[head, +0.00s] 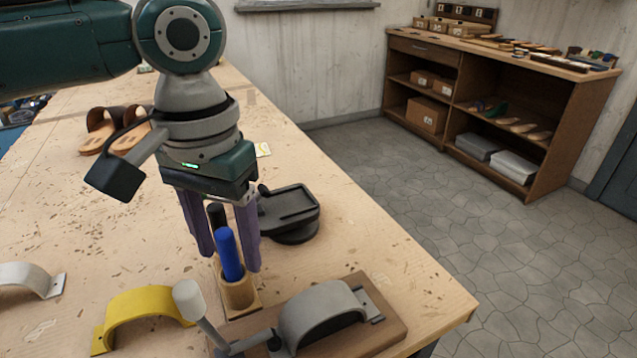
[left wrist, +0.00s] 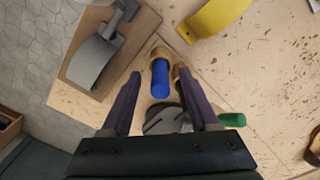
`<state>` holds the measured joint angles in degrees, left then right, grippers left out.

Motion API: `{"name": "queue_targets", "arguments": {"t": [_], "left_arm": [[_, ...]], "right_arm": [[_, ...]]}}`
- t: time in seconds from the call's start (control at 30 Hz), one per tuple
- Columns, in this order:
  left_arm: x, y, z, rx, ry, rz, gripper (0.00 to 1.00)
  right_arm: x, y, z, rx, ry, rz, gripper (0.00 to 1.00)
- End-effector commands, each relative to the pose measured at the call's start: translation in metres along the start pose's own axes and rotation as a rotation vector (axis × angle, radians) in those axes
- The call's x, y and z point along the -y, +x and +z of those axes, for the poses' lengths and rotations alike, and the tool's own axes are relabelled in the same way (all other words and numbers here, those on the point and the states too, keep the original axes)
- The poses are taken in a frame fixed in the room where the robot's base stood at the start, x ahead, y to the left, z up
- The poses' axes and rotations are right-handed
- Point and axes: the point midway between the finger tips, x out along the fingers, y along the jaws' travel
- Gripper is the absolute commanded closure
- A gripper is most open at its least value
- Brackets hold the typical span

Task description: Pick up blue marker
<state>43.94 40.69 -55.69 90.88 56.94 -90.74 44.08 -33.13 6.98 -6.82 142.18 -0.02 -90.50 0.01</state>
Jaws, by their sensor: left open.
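The blue marker (head: 229,254) stands upright in a small wooden holder (head: 240,295) on the workbench. A black marker (head: 215,214) shows just behind it. My left gripper (head: 231,262) points down over the holder, open, with its purple fingers on either side of the blue marker. In the left wrist view the blue marker (left wrist: 160,82) shows between the two fingertips (left wrist: 158,75), with a visible space to each finger. The wooden holder shows there too (left wrist: 158,52). My right gripper is in neither view.
A yellow curved piece (head: 140,305) lies left. A black stand (head: 290,210) is behind. A green object (left wrist: 232,120) shows in the wrist view.

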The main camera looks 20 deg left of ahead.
Motion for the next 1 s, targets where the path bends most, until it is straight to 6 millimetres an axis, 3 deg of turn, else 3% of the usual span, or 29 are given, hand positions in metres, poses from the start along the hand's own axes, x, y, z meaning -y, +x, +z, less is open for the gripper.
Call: {"name": "queue_targets", "arguments": {"t": [0.13,0.4,0.93,1.0], "left_arm": [[0.001,0.018,0.000,0.000,0.000,-0.002,0.39],[0.000,0.021,0.000,-0.002,0.001,-0.001,0.40],[0.000,0.020,0.000,-0.002,0.001,-0.001,1.00],[0.000,0.020,0.000,-0.002,0.001,-0.001,1.00]], "right_arm": [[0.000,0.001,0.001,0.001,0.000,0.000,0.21],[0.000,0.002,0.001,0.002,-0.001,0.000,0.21],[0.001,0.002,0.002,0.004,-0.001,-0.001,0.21],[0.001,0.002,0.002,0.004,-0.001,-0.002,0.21]]}}
